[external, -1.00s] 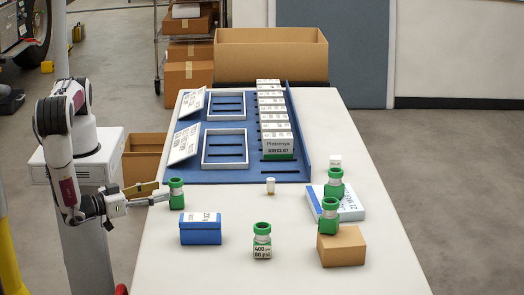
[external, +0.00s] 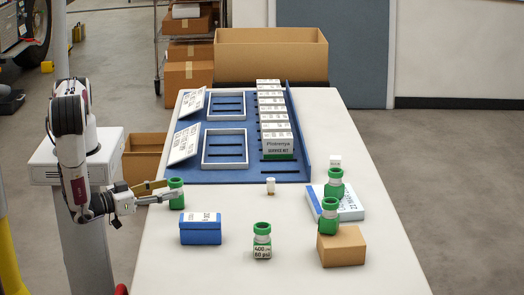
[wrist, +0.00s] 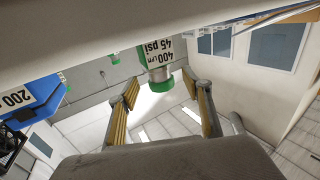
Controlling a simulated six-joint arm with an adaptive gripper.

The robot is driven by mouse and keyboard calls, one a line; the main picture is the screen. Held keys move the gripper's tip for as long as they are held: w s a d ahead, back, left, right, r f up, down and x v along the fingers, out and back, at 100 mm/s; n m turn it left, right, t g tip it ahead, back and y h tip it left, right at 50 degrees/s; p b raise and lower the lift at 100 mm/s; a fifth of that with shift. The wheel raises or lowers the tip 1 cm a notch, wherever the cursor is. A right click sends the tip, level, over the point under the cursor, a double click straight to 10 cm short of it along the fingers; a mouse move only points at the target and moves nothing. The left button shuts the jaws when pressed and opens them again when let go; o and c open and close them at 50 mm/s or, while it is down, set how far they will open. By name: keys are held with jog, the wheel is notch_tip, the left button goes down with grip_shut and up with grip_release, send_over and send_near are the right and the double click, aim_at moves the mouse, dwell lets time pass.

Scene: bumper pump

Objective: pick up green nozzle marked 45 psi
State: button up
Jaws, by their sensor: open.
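The green nozzle (external: 176,194) stands upright near the left edge of the white table. In the wrist view it shows upside down as a green and white nozzle (wrist: 160,62) with a label reading 400 and 45 psi. My gripper (external: 156,192) is open at the left side of this nozzle, with its fingers pointing at it. In the wrist view my fingertips (wrist: 160,81) are spread, with the nozzle ahead in the gap between them. I see no contact with it. In the external view the fingers overlap the nozzle's left edge.
Another green nozzle (external: 262,242) marked 60 psi stands at the front. Two more stand on a white box (external: 350,208) and a cardboard box (external: 343,247). A blue box (external: 200,230) sits right of my gripper, in front of the nozzle. A blue rack (external: 225,174) lies behind.

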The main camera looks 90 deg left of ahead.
aim_at(176, 186)
jog(key=shift+x, duration=2)
jog(key=c, duration=1.4)
